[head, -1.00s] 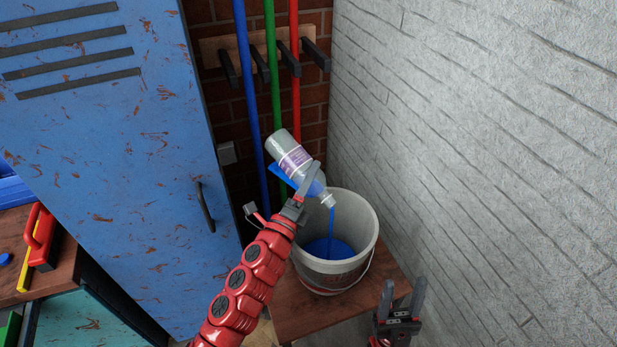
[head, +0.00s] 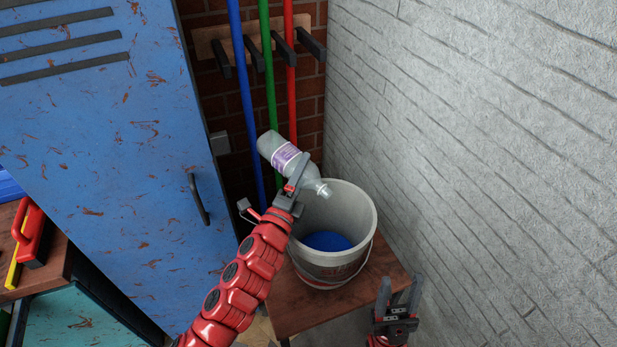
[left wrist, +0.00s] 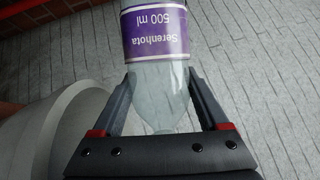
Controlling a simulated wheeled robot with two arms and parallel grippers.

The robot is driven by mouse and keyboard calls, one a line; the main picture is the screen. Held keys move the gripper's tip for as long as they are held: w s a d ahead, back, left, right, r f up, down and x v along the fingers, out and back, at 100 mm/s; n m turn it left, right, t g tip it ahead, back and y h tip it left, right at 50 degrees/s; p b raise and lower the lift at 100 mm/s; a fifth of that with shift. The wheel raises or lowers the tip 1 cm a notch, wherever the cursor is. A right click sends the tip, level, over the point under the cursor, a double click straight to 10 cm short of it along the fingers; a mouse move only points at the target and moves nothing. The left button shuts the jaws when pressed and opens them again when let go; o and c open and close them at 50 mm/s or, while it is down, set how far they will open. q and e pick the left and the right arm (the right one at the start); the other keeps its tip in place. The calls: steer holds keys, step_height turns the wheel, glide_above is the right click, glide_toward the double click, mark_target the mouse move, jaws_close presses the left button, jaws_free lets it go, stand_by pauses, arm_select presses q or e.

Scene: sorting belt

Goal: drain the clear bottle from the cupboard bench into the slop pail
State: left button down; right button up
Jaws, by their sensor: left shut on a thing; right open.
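My left gripper (head: 292,192) is shut on the clear bottle (head: 272,143), which has a purple and white label. The bottle is tilted, neck down to the right, with its mouth over the slop pail (head: 364,212). No stream leaves the mouth, and the bottle looks empty of blue liquid. In the left wrist view the bottle (left wrist: 160,92) sits between the two fingers, its label reading upside down. The pail is grey-white and holds blue liquid (head: 327,241) at its bottom. My right gripper (head: 398,297) is open and empty, in front and to the right of the pail.
The pail stands on a small wooden stool (head: 300,309) in the corner by a grey wall (head: 480,150). A blue locker (head: 120,190) stands at left. Blue, green and red poles hang from a rack (head: 215,47) behind. A red-handled thing (head: 32,232) lies on a bench at far left.

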arm_select(q)
steer(key=n+g+p, duration=0.1)
steer(key=n+p, duration=0.2)
steer(key=p, duration=0.3)
steer(key=shift+r+y, duration=0.15)
steer(key=shift+y, duration=0.25)
steer(key=r+n+g+p, duration=0.1)
steer(key=r+n+p, duration=0.1)
steer(key=p, duration=0.3)
steer(key=s+d+r+n+p, duration=0.1)
steer(key=r+n+p, duration=0.1)
steer(key=p, duration=0.3)
steer(key=r+n+g+p, duration=0.1)
steer(key=r+n+p, duration=0.1)
steer(key=p, duration=0.3)
steer(key=shift+s+d+r+g+y, duration=0.2)
steer(key=shift+g+y, duration=0.1)
steer(key=shift+y, duration=0.1)
steer(key=s+d+r+n+g, duration=0.1)
steer(key=n, duration=0.1)
steer(key=s+d+r+n+g+p, duration=0.1)
steer(key=n, duration=0.1)
steer(key=shift+h, duration=0.4)
steer(key=shift+s+d+f+n+g+h, duration=0.15)
steer(key=shift+s+d+n+g+h, duration=0.25)
steer(key=shift+s+d+n+g, duration=0.55)
steer(key=shift+s+d+f+n+g+h, duration=0.15)
steer(key=shift+s+d+n+g+h, duration=0.25)
steer(key=shift+n, duration=0.45)
